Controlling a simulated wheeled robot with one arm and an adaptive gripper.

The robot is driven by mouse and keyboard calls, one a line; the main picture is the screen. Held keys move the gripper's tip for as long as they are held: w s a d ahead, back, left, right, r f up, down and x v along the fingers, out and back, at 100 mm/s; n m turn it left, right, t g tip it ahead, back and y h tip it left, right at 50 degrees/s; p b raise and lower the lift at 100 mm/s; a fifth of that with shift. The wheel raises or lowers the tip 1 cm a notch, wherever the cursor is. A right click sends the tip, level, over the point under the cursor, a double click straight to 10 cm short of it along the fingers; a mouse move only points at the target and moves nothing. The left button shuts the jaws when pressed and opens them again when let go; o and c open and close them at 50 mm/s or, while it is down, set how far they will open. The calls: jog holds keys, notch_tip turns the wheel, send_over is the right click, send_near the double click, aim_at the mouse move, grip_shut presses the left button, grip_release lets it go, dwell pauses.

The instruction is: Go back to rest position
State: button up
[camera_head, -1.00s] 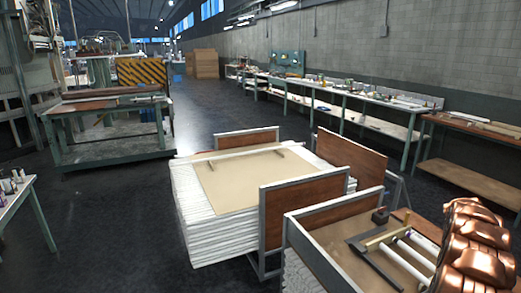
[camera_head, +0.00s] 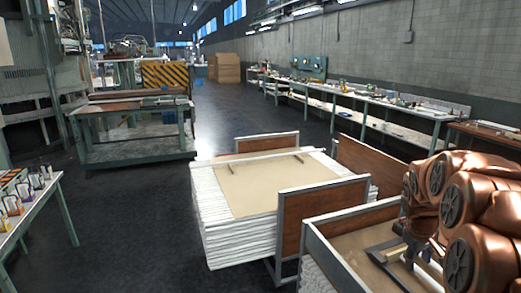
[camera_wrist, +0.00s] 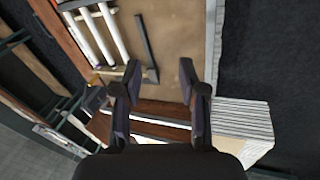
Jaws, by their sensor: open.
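My gripper (camera_wrist: 158,78) shows in the wrist view with its two dark fingers spread apart and nothing between them. It hangs above the edge of a framed cart with a brown paper surface (camera_wrist: 185,25). White glass tubes (camera_wrist: 98,35) lie side by side on this cart, up and left of the fingers. A black L-shaped bar (camera_wrist: 146,45) lies right of the tubes. In the head view, my copper arm is at the right and covers much of the cart (camera_head: 345,247), hiding most of the tubes.
A stack of white sheets topped with brown board (camera_head: 265,185) stands beside the cart, with wooden-panelled frames around it. A green-legged workbench (camera_head: 135,135) is at the left and a small table (camera_head: 40,205) at the near left. Long benches line the right wall. The dark floor between is open.

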jog(key=s+a+r+g+y, duration=0.2)
jog(key=s+a+r, duration=0.1)
jog(key=s+a, duration=1.3)
jog(key=s+a+f, duration=0.1)
jog(key=s+a, duration=0.4)
jog(key=s, duration=0.3)
jog(key=s+a+f+m+g+y, duration=0.1)
jog(key=s+a, duration=0.5)
jog(key=s, duration=0.3)
jog(key=shift+s+a+m+g, duration=0.15)
jog(key=shift+a+m+g, duration=0.05)
jog(key=shift+m+g, duration=0.1)
jog(key=shift+f, duration=0.1)
